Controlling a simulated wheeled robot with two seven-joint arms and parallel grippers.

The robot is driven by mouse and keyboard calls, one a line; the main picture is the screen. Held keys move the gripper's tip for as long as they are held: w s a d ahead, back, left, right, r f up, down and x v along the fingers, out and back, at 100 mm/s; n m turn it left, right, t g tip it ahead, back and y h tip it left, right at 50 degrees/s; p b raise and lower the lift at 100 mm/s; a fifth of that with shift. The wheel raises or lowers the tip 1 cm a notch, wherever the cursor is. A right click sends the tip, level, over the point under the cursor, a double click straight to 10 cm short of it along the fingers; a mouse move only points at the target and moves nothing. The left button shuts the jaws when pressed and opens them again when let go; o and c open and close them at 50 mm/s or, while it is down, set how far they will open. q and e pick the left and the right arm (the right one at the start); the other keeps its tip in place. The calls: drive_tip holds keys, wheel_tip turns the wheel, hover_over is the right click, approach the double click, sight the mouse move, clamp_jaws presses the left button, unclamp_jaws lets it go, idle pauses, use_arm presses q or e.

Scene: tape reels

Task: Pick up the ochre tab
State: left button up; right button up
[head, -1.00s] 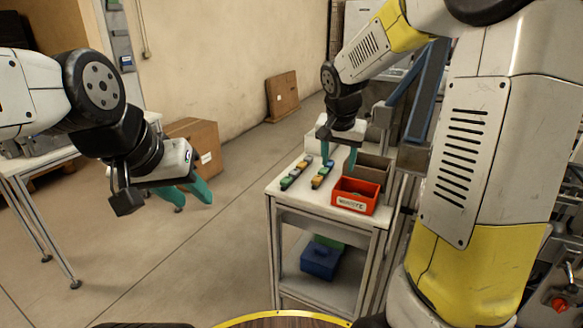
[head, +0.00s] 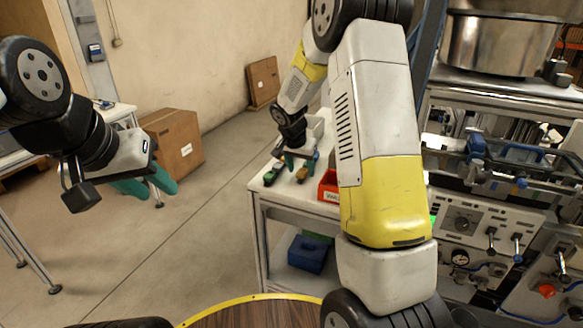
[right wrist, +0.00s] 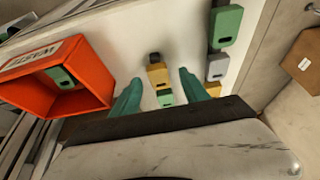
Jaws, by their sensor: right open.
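An ochre tab (right wrist: 157,75) lies on the white table top in a short row, between a dark piece and a green-and-white tab (right wrist: 165,98). My right gripper (right wrist: 160,78) is open, one teal finger on each side of this row in the right wrist view. Whether the fingers touch anything cannot be told. In the head view my right gripper (head: 300,161) is low over the tabs, partly covering them. A second yellowish tab (right wrist: 213,88) shows beside the right finger, below a grey tab (right wrist: 217,67). My left gripper (head: 150,188) is open and empty, away from the table.
A red bin (right wrist: 82,66) with a white label stands left of the row in the right wrist view and holds a green tab (right wrist: 62,77). A green tab (right wrist: 228,24) lies at upper right. A blue box (head: 307,254) sits on the lower shelf. A cardboard box (head: 175,140) stands on the floor.

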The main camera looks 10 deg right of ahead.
drive_tip(key=shift+f, duration=0.2)
clamp_jaws()
drive_tip(key=shift+r, duration=0.15)
